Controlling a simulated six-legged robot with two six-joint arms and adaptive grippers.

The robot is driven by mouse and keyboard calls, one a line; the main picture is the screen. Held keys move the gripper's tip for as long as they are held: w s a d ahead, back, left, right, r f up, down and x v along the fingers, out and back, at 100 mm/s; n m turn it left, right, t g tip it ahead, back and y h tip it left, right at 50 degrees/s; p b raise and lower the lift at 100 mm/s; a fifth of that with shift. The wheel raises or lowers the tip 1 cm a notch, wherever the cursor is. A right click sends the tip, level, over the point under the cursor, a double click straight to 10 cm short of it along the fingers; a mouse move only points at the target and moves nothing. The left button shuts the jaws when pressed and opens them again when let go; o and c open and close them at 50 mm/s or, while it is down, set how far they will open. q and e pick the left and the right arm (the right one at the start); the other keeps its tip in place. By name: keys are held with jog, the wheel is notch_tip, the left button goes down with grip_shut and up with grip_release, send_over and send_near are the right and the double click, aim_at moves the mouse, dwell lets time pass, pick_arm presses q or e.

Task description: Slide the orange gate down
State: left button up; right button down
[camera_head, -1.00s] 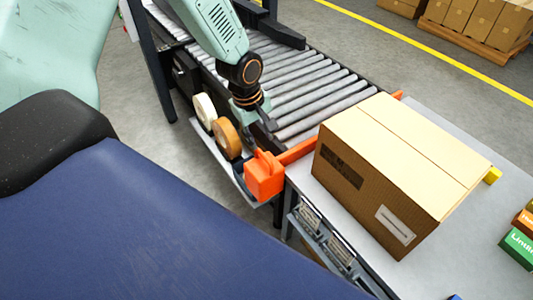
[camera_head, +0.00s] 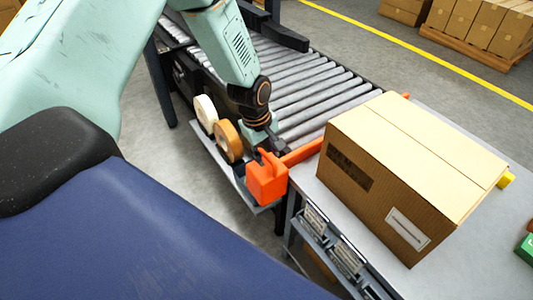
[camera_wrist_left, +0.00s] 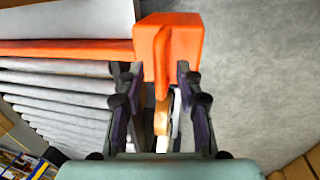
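The orange gate is a bar (camera_head: 303,152) across the end of the roller conveyor, with an orange block (camera_head: 267,183) at its near end. In the left wrist view the bar (camera_wrist_left: 65,49) runs to the left, and the block (camera_wrist_left: 172,38) has a narrow upright tab (camera_wrist_left: 161,72) pointing towards the camera. My left gripper (camera_head: 262,148) is at the block's top in the head view. In the left wrist view its two fingers (camera_wrist_left: 158,88) are apart, one on each side of the tab. I cannot tell whether they touch it. My right gripper is not in view.
A large cardboard box (camera_head: 400,170) stands on the grey table (camera_head: 330,205) just beyond the gate. White (camera_head: 206,113) and brown (camera_head: 229,140) tape rolls sit beside the conveyor rollers (camera_head: 315,92). Boxes on a pallet (camera_head: 480,48) stand far back.

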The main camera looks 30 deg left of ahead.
pick_arm(q)
jog(key=shift+c, duration=0.3)
grip_shut()
dwell(0.4)
